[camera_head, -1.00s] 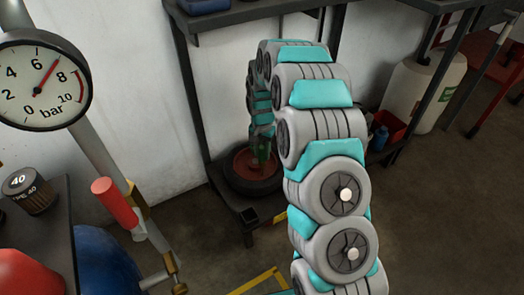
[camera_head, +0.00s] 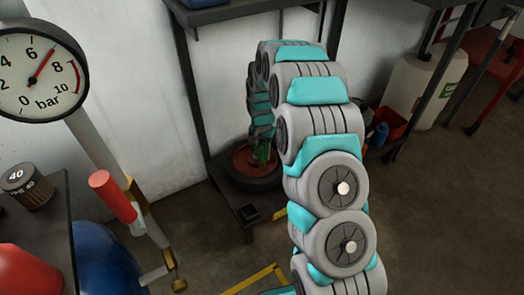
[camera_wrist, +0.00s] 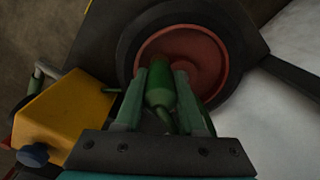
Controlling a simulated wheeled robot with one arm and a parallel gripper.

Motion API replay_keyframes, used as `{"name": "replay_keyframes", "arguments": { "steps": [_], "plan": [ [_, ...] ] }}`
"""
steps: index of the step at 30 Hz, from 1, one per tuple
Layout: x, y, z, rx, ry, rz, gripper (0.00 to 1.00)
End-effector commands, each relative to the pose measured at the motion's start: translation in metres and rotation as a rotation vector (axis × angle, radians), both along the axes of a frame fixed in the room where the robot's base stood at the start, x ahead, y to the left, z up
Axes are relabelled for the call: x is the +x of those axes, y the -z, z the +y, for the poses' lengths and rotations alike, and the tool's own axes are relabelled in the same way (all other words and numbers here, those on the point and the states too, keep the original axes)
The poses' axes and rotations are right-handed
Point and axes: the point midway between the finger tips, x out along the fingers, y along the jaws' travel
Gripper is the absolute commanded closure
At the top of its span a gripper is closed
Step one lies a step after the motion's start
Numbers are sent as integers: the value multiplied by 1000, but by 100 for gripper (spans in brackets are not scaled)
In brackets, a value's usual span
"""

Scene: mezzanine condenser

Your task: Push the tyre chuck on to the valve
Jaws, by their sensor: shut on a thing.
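The tyre chuck is a green cylinder (camera_wrist: 160,85) in the middle of the wrist view. My gripper (camera_wrist: 160,80) is shut on it, with one green-grey finger on each side. The chuck's far end lies over the red rim of a black-tyred wheel (camera_wrist: 228,50). In the head view the wheel (camera_head: 238,178) lies low against the wall, with my gripper (camera_head: 263,150) at its rim. The valve is not clearly visible, so I cannot tell whether the chuck touches it.
A yellow box (camera_wrist: 70,108) with a blue knob is left of my gripper in the wrist view. In the head view, a pressure gauge (camera_head: 30,75), a red handle (camera_head: 112,195) and a dark bench are at left. Shelving legs flank the wheel. Open floor is at right.

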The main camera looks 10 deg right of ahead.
Motion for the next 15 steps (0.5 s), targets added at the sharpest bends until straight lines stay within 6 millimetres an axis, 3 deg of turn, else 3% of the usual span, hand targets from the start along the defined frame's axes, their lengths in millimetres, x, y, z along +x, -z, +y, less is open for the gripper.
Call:
{"name": "replay_keyframes", "arguments": {
  "steps": [3,4,13,15],
  "plan": [
    [0,3,0,0,0,0,100],
    [0,3,0,0,0,0,61],
    [0,2,0,0,0,0,27],
    [0,2,0,0,0,0,27]
  ]
}}
